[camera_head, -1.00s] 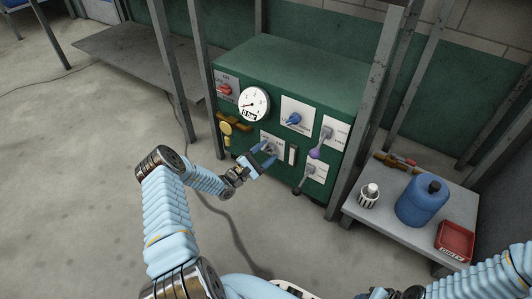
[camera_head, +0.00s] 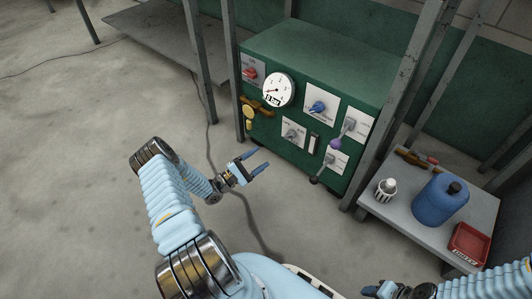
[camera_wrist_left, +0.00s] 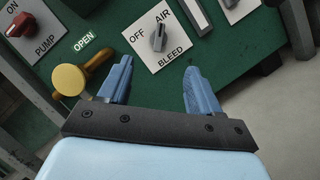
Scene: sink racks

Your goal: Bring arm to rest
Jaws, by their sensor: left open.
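My left gripper (camera_head: 254,164) is open and empty over the bare floor, in front of and apart from the green control panel (camera_head: 268,128). In the left wrist view its two blue fingers (camera_wrist_left: 155,88) are spread with nothing between them. Beyond them is the grey bleed knob (camera_wrist_left: 158,38) on its white plate, pointing near AIR. It also shows in the head view (camera_head: 292,133). My right gripper (camera_head: 375,291) is at the bottom right edge of the head view; its fingers are too cut off to judge.
A side table at right holds a blue jug (camera_head: 438,203) and a red tray (camera_head: 468,243).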

